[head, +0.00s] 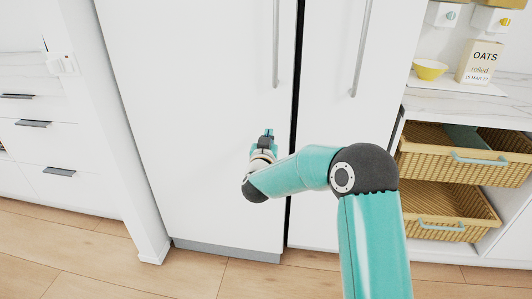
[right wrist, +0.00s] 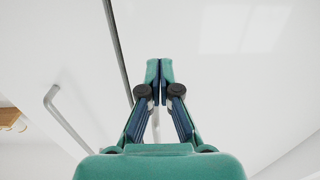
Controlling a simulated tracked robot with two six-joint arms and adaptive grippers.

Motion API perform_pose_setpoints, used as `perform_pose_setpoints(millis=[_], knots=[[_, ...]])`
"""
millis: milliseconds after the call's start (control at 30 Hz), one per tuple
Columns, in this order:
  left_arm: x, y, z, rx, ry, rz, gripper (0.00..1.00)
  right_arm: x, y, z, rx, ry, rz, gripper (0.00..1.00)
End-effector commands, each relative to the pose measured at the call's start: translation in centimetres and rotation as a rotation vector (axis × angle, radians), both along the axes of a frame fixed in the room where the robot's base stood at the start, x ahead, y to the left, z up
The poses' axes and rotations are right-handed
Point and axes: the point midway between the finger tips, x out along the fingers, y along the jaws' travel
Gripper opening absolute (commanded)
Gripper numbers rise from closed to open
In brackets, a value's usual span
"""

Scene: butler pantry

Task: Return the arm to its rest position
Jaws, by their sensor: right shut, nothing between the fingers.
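My right arm is teal with dark grey joints and reaches forward in the head view. My right gripper (head: 268,133) is in front of the white left door (head: 200,100) of a tall two-door cabinet or fridge. Its fingers point toward the door; I cannot tell whether they touch it. In the right wrist view the right gripper (right wrist: 159,66) has its fingertips together with nothing between them. My left gripper is not in view.
Two long grey handles (head: 276,45) (head: 361,50) run down the doors beside a dark gap. On the right, wicker baskets (head: 450,160) sit below a counter with a yellow bowl (head: 430,70) and an oats box (head: 480,62). White drawers (head: 55,160) stand left. Wooden floor (head: 90,250) is clear.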

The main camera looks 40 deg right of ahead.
Motion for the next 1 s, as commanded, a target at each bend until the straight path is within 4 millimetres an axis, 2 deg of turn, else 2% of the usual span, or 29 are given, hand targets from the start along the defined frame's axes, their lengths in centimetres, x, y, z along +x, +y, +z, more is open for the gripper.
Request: perform_pose_setpoints(millis=[100,300,500,667,767,867,967,1000], knots=[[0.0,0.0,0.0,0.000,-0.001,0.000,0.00,-1.8,2.3,-0.1,0.002,0.002,0.006,0.00],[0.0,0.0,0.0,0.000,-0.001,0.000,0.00,-4.0,4.8,-0.1,0.002,0.002,0.005,0.00],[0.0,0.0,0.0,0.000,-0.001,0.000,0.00,-4.9,5.7,-0.2,0.004,0.003,0.004,0.00],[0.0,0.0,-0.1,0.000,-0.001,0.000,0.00,-5.0,5.7,-0.9,0.004,0.014,0.001,0.00],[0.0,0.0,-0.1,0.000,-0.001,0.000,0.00,-4.8,6.0,-3.2,0.009,0.059,0.007,0.00],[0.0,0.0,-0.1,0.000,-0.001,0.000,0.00,-4.8,7.1,-7.6,0.012,0.149,0.042,0.00],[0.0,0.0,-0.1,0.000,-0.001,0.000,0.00,-5.0,9.6,-13.5,0.033,0.276,0.141,0.00],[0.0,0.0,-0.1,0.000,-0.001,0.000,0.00,-5.3,11.0,-16.1,0.056,0.329,0.194,0.00]])
